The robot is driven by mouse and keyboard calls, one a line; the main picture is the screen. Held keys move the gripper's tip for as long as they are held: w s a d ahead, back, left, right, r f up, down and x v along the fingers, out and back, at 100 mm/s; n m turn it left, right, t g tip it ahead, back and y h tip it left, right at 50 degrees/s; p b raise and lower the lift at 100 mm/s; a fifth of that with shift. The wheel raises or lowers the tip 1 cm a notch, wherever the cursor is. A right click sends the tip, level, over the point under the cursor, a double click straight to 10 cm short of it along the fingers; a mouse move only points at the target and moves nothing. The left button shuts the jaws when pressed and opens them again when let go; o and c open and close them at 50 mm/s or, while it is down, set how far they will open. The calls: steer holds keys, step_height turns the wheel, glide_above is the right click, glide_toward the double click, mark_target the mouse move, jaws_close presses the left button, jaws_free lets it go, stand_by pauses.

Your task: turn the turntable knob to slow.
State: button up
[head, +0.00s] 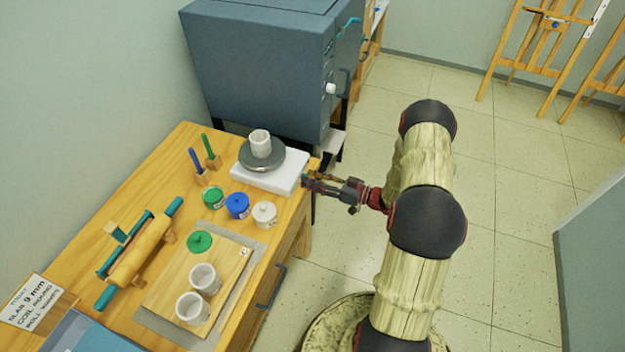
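The turntable is a grey disc (262,154) on a white base (270,180), at the far right corner of the wooden table. A white cup (260,142) stands upright on the disc. My gripper (307,182) is at the right side of the white base, level with the table's right edge, with its fingers pointing left. I cannot tell whether it touches the base, and its finger gap is too small to read. No turntable knob can be made out; the side of the base near my gripper is partly hidden.
Green (213,197), blue (238,206) and white (264,214) jars stand just in front of the turntable. Brushes in wooden holders (202,178) are to its left. A blue-grey cabinet (258,75) stands behind the table. The floor (510,200) to the right is clear.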

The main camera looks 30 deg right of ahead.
steer(key=shift+c, duration=1.2)
jaws_close()
